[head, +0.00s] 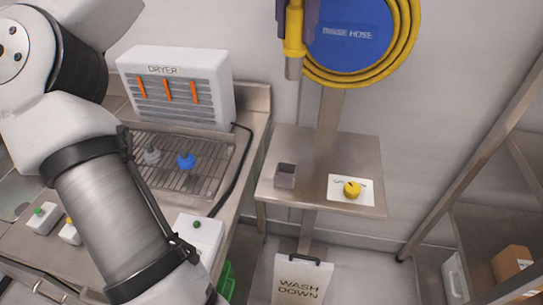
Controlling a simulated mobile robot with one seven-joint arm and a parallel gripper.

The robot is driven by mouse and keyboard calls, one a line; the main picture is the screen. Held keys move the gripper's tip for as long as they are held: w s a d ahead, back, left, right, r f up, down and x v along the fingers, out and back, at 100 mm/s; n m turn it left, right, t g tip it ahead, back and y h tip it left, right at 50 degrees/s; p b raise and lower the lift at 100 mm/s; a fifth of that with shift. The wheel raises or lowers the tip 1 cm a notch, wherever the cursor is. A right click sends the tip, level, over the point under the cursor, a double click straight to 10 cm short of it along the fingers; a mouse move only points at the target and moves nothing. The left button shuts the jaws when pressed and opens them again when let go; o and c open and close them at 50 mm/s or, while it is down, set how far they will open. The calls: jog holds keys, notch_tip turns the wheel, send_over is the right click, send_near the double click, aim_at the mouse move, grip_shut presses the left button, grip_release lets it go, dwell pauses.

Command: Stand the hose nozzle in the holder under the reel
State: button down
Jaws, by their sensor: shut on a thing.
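The hose nozzle (293,45) has a yellow body and a grey tip. It hangs tip down in front of the left edge of the blue reel (347,32), labelled "RINSE HOSE", with the yellow hose coiled around it. Two dark fingers of my gripper (296,22) show at the top edge, one on each side of the nozzle, shut on it. The rest of the gripper is out of frame. The holder (285,176), a small square grey cup, stands on a metal shelf (317,150) below the reel. The nozzle is well above the holder, apart from it.
A yellow knob (352,189) on a white plate is right of the holder. A dryer (178,85) and a rack (170,190) with grey and blue pieces stand left. A wash-down sign (301,281) is below the shelf. A metal frame stands right.

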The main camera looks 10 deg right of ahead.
jog(key=shift+w+a, duration=0.1)
jog(key=shift+w, duration=0.15)
jog(key=shift+w+f, duration=0.1)
jog(key=shift+f, duration=0.1)
jog(key=shift+f+b, duration=5.2)
jog(key=shift+f, duration=8.5)
jog(key=shift+f, duration=0.1)
jog(key=shift+f, duration=0.15)
jog(key=c, duration=1.1)
grip_release()
